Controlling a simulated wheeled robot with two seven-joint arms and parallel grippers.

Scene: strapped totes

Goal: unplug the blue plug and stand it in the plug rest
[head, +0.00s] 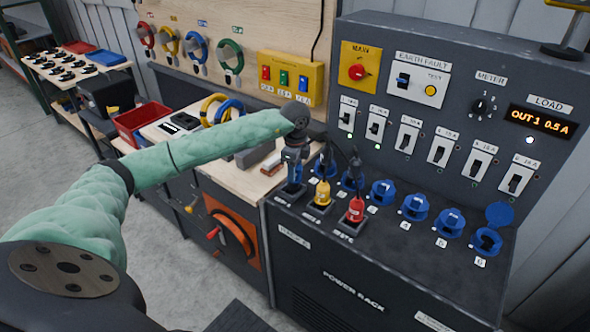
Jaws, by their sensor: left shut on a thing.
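My left gripper (294,153) points down at the left end of the power rack's sloping top. It is shut on the blue plug (294,173), which is upright and partly covered by the fingers. The blue plug is at the leftmost dark holder of the plug rest (289,194); I cannot tell whether it is fully seated or just above. A yellow plug (322,192) and a red plug (356,209) stand upright in the holders to its right. Blue round sockets (383,192) run in a row behind and to the right. My right gripper is not in view.
The grey panel (455,115) behind has switches and a load display (539,122) reading "OUT 1 0.5 A". Dark cables rise behind the yellow and red plugs.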

